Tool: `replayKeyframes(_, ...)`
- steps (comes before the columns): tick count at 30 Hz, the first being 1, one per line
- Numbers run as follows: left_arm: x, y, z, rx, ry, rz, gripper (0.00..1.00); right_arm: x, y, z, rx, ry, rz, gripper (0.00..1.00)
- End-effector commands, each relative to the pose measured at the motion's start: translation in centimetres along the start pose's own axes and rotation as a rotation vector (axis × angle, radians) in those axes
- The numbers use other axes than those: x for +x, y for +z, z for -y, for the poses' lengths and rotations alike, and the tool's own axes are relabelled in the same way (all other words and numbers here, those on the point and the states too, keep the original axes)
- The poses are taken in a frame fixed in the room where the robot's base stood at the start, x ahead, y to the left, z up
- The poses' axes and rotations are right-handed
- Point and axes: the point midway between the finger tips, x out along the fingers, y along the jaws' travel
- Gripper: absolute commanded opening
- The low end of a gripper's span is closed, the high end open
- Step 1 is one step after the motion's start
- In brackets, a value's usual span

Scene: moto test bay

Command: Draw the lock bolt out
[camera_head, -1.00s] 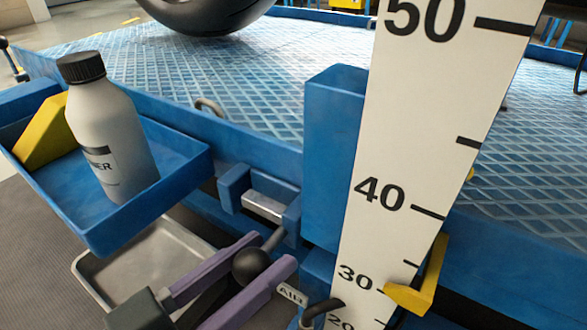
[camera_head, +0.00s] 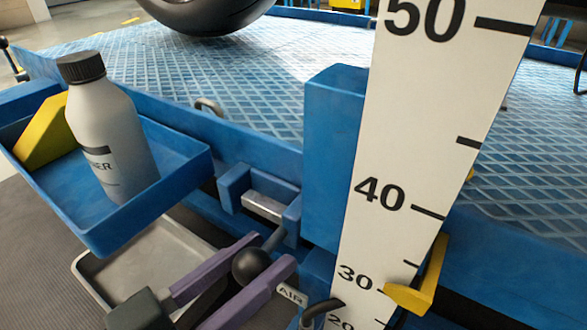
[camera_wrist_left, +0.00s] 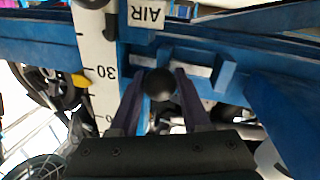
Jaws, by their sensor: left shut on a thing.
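The lock bolt shows as a silver bar (camera_head: 263,206) seated between two blue brackets on the side of the blue lift platform. A dark arm runs from it to a round black knob (camera_head: 250,267). My left gripper (camera_head: 267,253) has its two purple fingers on either side of the knob and is shut on it. In the left wrist view the knob (camera_wrist_left: 159,84) sits between the fingertips, with the silver bar (camera_wrist_left: 198,70) just beyond it. My right gripper is in neither view.
A white height scale (camera_head: 400,150) with a yellow pointer (camera_head: 418,285) stands close right of the bolt. A blue tray (camera_head: 180,190) holding a grey bottle (camera_head: 108,140) and a yellow block is at left. A grey pan (camera_head: 100,278) lies below.

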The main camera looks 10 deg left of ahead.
Motion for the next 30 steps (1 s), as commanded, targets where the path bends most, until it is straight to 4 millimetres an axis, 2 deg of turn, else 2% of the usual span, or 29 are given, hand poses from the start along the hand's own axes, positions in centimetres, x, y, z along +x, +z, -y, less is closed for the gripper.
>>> replayKeyframes(5, -0.1, 0.0, 0.4, 0.002, -0.001, 0.004, 0.0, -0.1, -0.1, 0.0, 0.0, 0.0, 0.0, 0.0)
replayKeyframes(12, -0.9, -0.8, 4.4, 0.005, -0.003, 0.006, 0.0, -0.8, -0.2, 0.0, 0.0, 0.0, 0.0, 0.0)
replayKeyframes(14, -1.0, -0.8, 4.9, 0.003, -0.004, 0.006, 0.0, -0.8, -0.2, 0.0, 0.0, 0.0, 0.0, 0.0)
replayKeyframes(23, -1.1, -0.8, 5.3, 0.001, -0.006, 0.005, 0.0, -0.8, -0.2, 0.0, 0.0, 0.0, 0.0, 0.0)
replayKeyframes(24, -1.1, -0.8, 5.3, 0.001, -0.006, 0.006, 0.5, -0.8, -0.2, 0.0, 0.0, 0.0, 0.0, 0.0)
replayKeyframes(30, -1.1, -0.9, 5.2, 0.001, -0.004, 0.003, 0.73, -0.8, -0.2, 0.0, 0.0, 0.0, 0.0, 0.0)
